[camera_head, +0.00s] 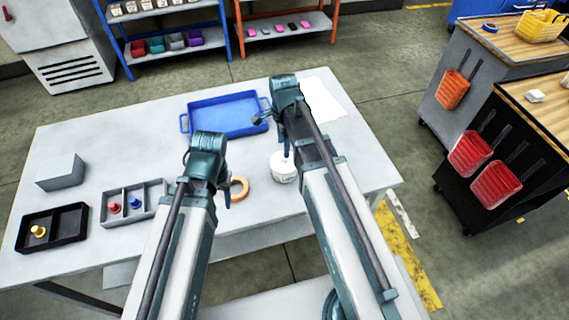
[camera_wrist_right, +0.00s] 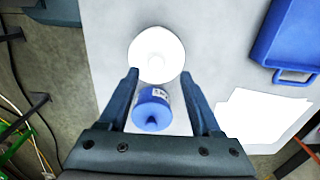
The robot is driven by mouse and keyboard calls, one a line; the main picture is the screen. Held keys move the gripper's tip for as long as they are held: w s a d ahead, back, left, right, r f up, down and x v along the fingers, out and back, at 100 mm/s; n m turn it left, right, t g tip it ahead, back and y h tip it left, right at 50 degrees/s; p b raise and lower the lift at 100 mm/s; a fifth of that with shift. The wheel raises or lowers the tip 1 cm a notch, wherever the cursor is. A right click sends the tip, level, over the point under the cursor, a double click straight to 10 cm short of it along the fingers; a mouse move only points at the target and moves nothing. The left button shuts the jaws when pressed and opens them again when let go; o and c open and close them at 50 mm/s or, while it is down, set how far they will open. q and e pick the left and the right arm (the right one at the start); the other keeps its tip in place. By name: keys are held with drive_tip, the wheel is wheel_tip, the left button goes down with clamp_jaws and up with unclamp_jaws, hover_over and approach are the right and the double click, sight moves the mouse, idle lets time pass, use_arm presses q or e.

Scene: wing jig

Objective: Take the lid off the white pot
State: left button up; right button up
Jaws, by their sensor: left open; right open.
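The white pot (camera_head: 284,168) stands upright on the table beside my right forearm. The right wrist view shows it from above as a bright round shape (camera_wrist_right: 155,54) with a small knob in the middle, its lid seemingly on. My right gripper (camera_head: 284,143) is open and points down over the pot area; in its wrist view the open fingers (camera_wrist_right: 160,80) have the pot ahead of their tips. My left gripper (camera_head: 226,196) is open, low over the table left of the pot, close to an orange ring (camera_head: 239,187).
A blue cylinder (camera_wrist_right: 152,109) shows between the right fingers in the wrist view, beside the pot. A blue tray (camera_head: 226,116) and white sheet (camera_head: 322,98) lie farther back.

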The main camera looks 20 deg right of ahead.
drive_tip(key=f+b, duration=0.1)
drive_tip(key=f, duration=0.1)
drive_tip(key=f+b, duration=0.1)
drive_tip(key=b, duration=0.1)
drive_tip(key=shift+s+f, duration=0.35)
drive_tip(key=shift+f+b, duration=0.55)
drive_tip(key=shift+b, duration=0.05)
drive_tip(key=shift+r, duration=0.1)
clamp_jaws()
